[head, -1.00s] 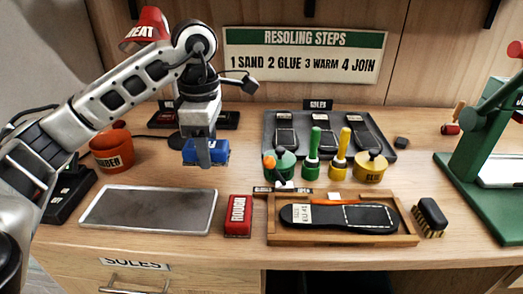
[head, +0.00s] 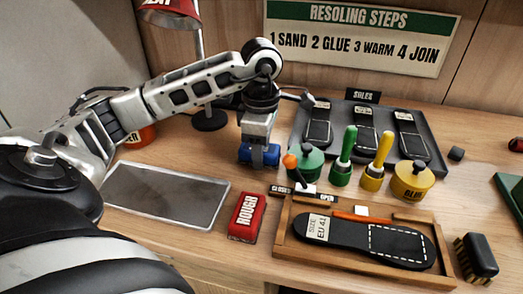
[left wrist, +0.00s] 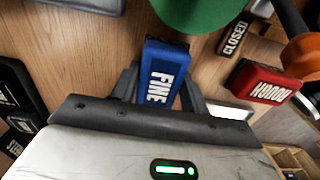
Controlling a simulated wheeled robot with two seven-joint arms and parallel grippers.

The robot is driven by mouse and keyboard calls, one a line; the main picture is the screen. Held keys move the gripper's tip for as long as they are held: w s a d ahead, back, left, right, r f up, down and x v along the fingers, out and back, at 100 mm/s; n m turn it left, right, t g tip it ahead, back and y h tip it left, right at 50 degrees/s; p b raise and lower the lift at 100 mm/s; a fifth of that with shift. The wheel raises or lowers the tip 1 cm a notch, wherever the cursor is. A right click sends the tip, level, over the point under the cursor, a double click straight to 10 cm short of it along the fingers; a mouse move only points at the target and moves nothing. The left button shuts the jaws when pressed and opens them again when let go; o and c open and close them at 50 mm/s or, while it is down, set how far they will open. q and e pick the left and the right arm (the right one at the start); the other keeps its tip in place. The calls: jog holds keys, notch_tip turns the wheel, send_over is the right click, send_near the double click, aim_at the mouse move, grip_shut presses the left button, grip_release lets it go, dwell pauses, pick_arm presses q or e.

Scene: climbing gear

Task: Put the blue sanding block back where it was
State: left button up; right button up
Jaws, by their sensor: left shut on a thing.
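The blue sanding block (head: 259,155), marked FINE, is in my left gripper (head: 259,163), left of the green pot (head: 303,163). The left wrist view shows the block (left wrist: 164,72) between the two fingers, with its label facing the camera. The gripper is shut on it. The block is low over the tabletop; I cannot tell whether it touches the wood. The red sanding block (head: 243,217), marked ROUGH, lies nearer the front, between the grey metal tray (head: 218,214) and the wooden frame (head: 283,238). My right gripper is not in view.
Green (head: 344,162) and yellow (head: 377,166) handled tools and a yellow pot (head: 411,183) stand right of the green pot. Behind them is a dark tray of soles (head: 297,138). A black brush (head: 478,258) lies at the right. Bare wood lies between the metal tray and the block.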

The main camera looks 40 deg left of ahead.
pick_arm(q)
jog(key=shift+f, duration=0.6)
jog(key=shift+f, duration=0.2)
jog(key=o, duration=1)
jog(key=shift+r, duration=0.1)
jog(key=shift+c, duration=0.2)
notch_tip(320, 180, up, 12)
jog(key=p, duration=0.1)
jog(key=shift+r, duration=0.15)
